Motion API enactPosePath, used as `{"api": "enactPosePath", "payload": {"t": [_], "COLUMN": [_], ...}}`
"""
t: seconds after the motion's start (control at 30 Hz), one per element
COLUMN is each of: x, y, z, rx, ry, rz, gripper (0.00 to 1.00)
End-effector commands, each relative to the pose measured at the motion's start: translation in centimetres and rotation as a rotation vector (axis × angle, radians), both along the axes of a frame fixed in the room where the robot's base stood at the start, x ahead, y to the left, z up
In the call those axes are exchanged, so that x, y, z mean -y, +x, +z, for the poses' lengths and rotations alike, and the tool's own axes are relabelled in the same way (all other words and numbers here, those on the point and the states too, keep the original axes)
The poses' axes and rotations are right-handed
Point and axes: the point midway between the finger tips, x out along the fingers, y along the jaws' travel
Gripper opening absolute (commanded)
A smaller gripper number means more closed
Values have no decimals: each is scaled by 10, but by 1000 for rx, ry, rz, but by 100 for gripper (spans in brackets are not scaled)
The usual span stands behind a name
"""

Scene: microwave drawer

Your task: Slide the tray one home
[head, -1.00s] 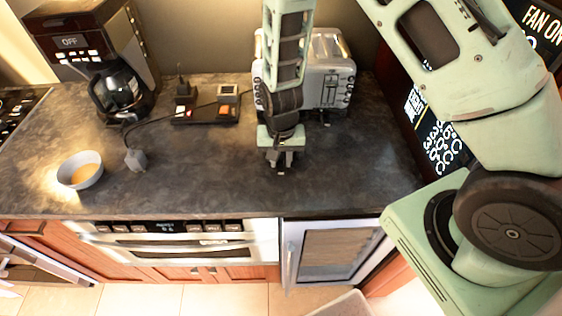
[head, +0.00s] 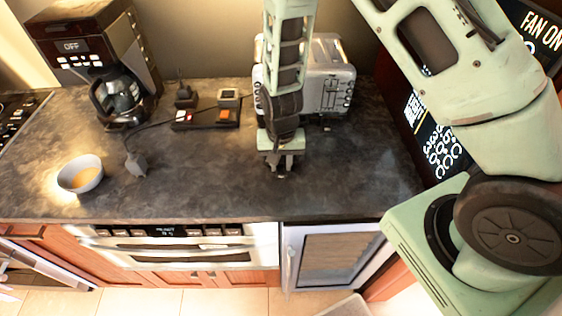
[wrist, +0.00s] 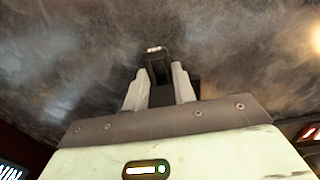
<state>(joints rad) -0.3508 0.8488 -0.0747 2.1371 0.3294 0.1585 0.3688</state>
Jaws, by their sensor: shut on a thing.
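My gripper (head: 280,170) points down just above the dark counter, in front of the toaster. In the wrist view its two grey fingers (wrist: 160,70) are closed around a small black thing (wrist: 158,60) with a pale tip. I cannot tell what this thing is. A steel microwave drawer front (head: 180,254), with a row of buttons and a display, lies under the counter at the lower left. It looks flush with the cabinet. My gripper is above and to the right of it. No loose tray is recognisable.
A silver toaster (head: 325,75) stands behind my gripper. A power strip (head: 205,118) and a grey plug (head: 135,163) lie to the left. A bowl (head: 80,174) and coffee maker (head: 110,70) are further left. A glass-fronted cabinet (head: 335,250) is below right. The counter's front middle is clear.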

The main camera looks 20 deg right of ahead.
Motion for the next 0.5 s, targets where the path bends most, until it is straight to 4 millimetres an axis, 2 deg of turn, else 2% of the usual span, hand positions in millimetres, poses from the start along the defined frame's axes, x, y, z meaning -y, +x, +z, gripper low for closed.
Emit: {"api": "enactPosePath", "payload": {"t": [0.5], "x": [2], "y": [5], "z": [0], "rx": [0], "ry": [0], "rz": [-1], "gripper": [0]}}
